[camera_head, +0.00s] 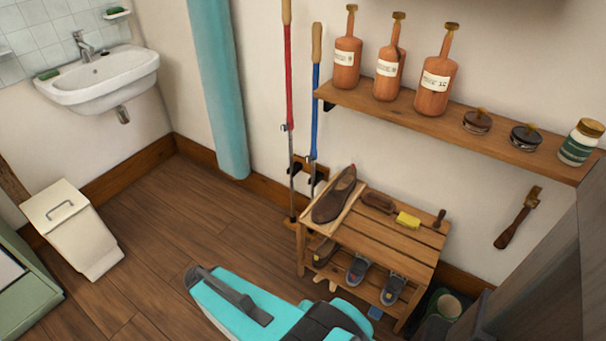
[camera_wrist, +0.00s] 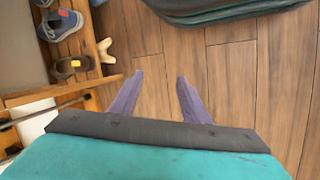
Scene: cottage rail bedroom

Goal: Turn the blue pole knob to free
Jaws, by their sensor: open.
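The blue pole (camera_head: 315,95) stands against the wall in the head view, with a wooden grip on top and its lower part in a dark wall holder. Its knob (camera_head: 309,158) appears as a small part low on the pole; its setting is too small to read. A red pole (camera_head: 289,75) with a wooden grip stands just left of it. My gripper (camera_wrist: 157,80) is open and empty in the wrist view, its two purple fingers apart over the wooden floor. The blue pole and its knob cannot be made out there, so the gripper is apart from them.
A slatted shoe bench (camera_head: 385,238) with shoes and brushes stands right of the poles. A shelf (camera_head: 430,120) with bottles juts out above it. A teal hanging column (camera_head: 218,90) is left of the poles.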

